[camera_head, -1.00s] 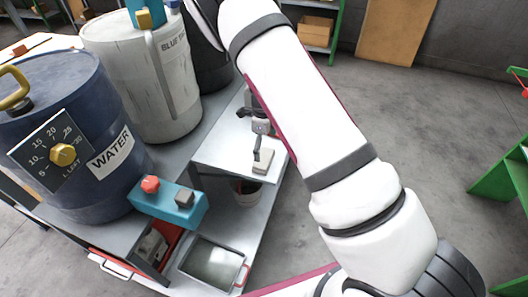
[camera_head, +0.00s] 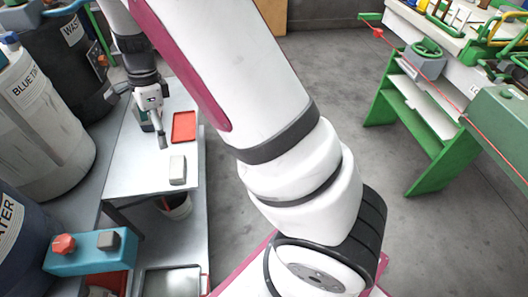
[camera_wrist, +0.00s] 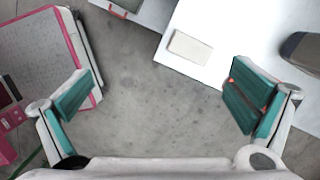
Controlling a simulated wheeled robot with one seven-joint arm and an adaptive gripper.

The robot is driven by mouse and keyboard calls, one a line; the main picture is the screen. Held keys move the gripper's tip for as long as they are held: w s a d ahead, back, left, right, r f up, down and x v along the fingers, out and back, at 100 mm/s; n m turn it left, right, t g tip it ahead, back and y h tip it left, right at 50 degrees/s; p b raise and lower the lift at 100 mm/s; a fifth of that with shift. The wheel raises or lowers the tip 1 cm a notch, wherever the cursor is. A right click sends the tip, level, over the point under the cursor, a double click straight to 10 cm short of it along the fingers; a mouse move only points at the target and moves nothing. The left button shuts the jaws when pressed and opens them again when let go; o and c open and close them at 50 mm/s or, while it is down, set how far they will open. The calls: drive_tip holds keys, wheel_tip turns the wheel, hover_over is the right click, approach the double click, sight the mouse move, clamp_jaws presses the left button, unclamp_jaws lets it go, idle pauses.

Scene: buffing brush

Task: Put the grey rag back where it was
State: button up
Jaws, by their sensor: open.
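A pale grey rectangular block (camera_head: 177,170), which looks like the folded grey rag, lies flat near the front edge of the white table top (camera_head: 150,182). It also shows in the wrist view (camera_wrist: 190,47), at the upper middle near the table's edge. My gripper (camera_head: 153,128) is above the table, behind and to the left of the rag in the head view. In the wrist view my gripper (camera_wrist: 160,98) has its teal-padded fingers wide apart with nothing between them. The rag is apart from both fingers.
A red tray (camera_head: 184,126) lies on the table behind the rag. A bucket (camera_head: 178,206) stands below the table. A dark rounded object (camera_wrist: 303,50) is at the right of the wrist view.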

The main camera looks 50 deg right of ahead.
drive_tip(key=s+r+n+y, duration=0.1)
drive_tip(key=s+r+n, duration=0.9)
drive_tip(key=s+r, duration=0.65)
drive_tip(key=s+d+r+n+t+h, duration=0.1)
drive_tip(key=s+d+n+h, duration=0.2)
drive_tip(key=s+n, duration=0.7)
drive_tip(key=s, duration=0.9)
drive_tip(key=shift+s, duration=0.25)
wheel_tip(320, 180, up, 21)
drive_tip(key=t+p, duration=0.3)
drive_tip(key=p, duration=1.6)
drive_tip(key=shift+a, duration=0.25)
drive_tip(key=shift+w, duration=0.1)
